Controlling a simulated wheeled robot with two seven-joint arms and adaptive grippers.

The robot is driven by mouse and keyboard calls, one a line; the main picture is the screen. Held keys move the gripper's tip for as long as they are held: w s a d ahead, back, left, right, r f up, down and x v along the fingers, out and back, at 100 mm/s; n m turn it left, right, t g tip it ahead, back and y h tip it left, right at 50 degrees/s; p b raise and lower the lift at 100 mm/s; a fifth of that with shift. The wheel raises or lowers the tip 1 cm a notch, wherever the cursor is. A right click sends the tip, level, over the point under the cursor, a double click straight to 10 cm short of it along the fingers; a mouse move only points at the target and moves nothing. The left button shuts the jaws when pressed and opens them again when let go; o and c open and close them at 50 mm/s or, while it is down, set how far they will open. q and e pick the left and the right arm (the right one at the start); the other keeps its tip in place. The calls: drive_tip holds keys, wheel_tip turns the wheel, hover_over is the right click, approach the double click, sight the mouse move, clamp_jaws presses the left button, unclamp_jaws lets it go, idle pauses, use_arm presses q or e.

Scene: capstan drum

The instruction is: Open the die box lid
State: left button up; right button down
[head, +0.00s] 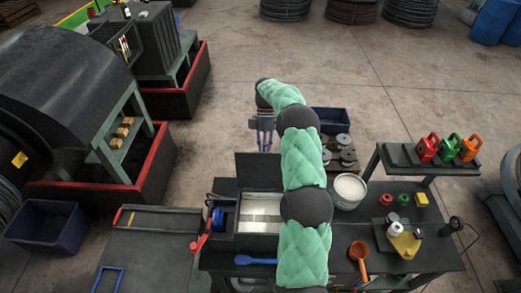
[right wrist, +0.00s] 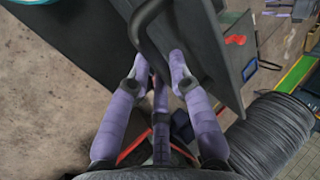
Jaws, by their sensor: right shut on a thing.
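The die box (head: 260,226) stands on the dark bench, with a pale metal interior facing up. Its dark grey lid (head: 258,170) stands raised at the back edge of the box. My right gripper (head: 264,147) is at the lid's top edge, fingers pointing down. In the right wrist view, the right gripper (right wrist: 158,82) is shut on the black bar handle (right wrist: 149,40) of the lid, whose dark panel (right wrist: 205,45) fills the upper middle. The fingertips partly hide the handle. My left gripper is not in view.
A white bucket (head: 349,190) stands right of my right arm. A red-handled tool (head: 201,240) and a blue spoon (head: 255,261) lie near the box. An orange ladle (head: 359,255) lies at right. Open floor (head: 215,120) lies beyond the bench.

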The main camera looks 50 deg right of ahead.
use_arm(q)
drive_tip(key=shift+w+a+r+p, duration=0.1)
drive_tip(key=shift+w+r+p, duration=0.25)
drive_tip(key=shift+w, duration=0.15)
use_arm(e)
drive_tip(key=f, duration=0.1)
drive_tip(key=w+d+g+y, duration=0.1)
drive_tip(key=f, duration=0.1)
drive_tip(key=shift+w+d+f, duration=0.2)
drive_tip(key=shift+d+f, duration=0.05)
drive_tip(key=shift+f, duration=0.1)
drive_tip(key=shift+g+y, duration=0.3)
drive_tip(key=c, duration=1.1)
unclamp_jaws()
drive_tip(key=shift+w+d+r, duration=0.2)
drive_tip(key=shift+d+r, duration=0.05)
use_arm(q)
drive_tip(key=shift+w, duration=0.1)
